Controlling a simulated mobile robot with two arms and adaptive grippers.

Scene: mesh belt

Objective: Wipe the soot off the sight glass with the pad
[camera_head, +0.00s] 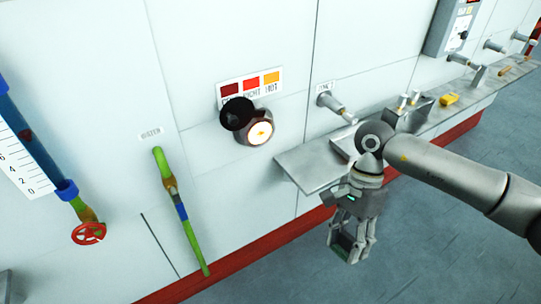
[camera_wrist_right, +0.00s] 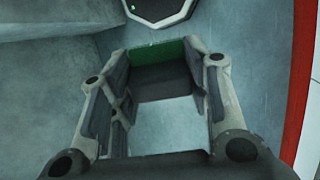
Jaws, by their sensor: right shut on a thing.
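The sight glass (camera_head: 260,133) is a bright round port in a dark ring on the white wall. An orange-brown mark shows at its middle; whether it is soot I cannot tell. A black round disc (camera_head: 236,114) sits at its upper left. My right gripper (camera_head: 349,246) hangs pointing down, below and right of the glass and well apart from it. It is shut on the pad (camera_wrist_right: 163,50), a green and dark block between the fingers in the wrist view. My left gripper is not in view.
A grey metal shelf (camera_head: 318,169) juts from the wall close to my right gripper, with small fittings farther right. A green lever (camera_head: 169,180) and a red valve wheel (camera_head: 88,233) are at left. A red-orange-yellow label (camera_head: 250,84) is above the glass.

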